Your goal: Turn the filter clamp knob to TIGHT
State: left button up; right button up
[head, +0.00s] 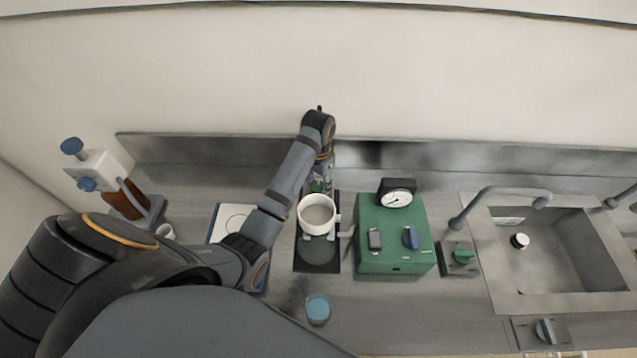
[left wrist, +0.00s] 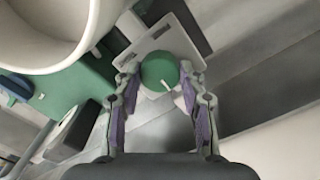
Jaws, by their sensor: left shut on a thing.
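The green clamp knob (left wrist: 158,68) has a white pointer line and sits on a light plate (left wrist: 146,45) in the left wrist view. Its pointer aims toward the lower right of that picture; I cannot read any marks. My left gripper (left wrist: 160,92) has its purple-padded fingers on both sides of the knob, shut on it. In the head view my left gripper (head: 321,181) reaches down just behind the white filter cup (head: 318,229), and the knob is mostly hidden there. The cup stands above a dark base (head: 317,268). My right gripper is not in view.
Right of the cup is a green box (head: 381,255) with a round gauge (head: 396,193), a switch and a blue knob (head: 410,237). A blue lid (head: 318,308) lies in front; a bottle dispenser (head: 125,200) stands left.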

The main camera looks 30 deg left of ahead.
pick_arm(q)
jog(key=m, duration=0.4)
jog(key=shift+w+a+r+m, duration=0.1)
jog(key=shift+r+m, duration=0.05)
jog(key=shift+m, duration=0.15)
jog(key=m, duration=0.3)
jog(key=shift+m, duration=0.4)
jog(key=m, duration=0.4)
jog(key=shift+w+r+m, duration=0.1)
jog(key=shift+r+m, duration=0.05)
jog(key=shift+m, duration=1.65)
jog(key=shift+a+m, duration=0.1)
jog(key=shift+m, duration=0.2)
jog(key=o, duration=0.9)
jog(key=shift+o, duration=1.2)
